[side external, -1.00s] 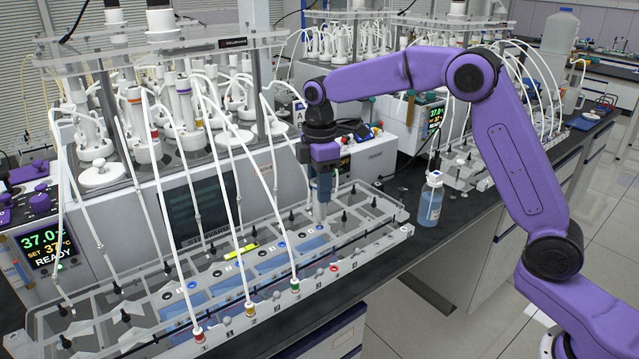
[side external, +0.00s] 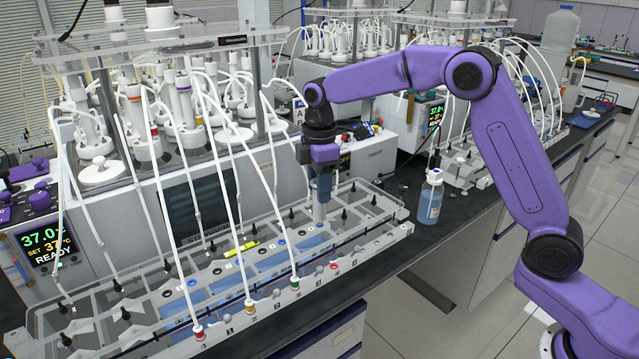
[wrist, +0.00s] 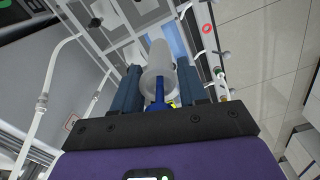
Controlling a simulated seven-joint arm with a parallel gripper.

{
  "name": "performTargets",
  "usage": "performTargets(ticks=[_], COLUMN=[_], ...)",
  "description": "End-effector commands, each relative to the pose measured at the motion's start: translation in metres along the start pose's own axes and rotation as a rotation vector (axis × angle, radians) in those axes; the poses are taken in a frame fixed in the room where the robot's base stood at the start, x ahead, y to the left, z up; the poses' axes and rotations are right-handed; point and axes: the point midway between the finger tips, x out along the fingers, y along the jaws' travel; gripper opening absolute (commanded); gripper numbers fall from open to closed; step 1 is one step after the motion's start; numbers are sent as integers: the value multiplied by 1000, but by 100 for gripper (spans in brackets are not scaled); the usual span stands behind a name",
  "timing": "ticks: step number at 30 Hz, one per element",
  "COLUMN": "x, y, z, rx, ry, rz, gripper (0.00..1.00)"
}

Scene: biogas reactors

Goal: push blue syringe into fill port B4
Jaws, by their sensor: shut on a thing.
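The blue syringe has a pale translucent barrel (side external: 320,211) in the side view; its blue plunger (wrist: 159,93) and barrel (wrist: 157,62) show in the wrist view. My gripper (side external: 321,192) is shut on it, with one dark blue finger on each side in the wrist view (wrist: 157,80). The syringe stands about upright, tip down, over the right part of the clear port rack (side external: 262,303). Its tip and the port under it are hidden, so I cannot tell how deep it sits or confirm the port is B4.
Blue-ringed ports (side external: 192,283) and a red-ringed port (side external: 333,267) lie along the rack. White tubes (side external: 228,190) rise from it left of my gripper. A bottle with blue liquid (side external: 430,197) stands to the right on the black bench. Reactors (side external: 150,115) stand behind.

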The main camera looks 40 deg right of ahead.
Motion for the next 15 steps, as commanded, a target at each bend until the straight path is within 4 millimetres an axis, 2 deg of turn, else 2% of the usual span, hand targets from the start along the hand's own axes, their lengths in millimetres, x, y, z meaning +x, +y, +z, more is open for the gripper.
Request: performTargets(ticks=[15], x=[6], y=[0], z=[0], rx=[0], ry=[-1], rz=[-1], gripper=[16])
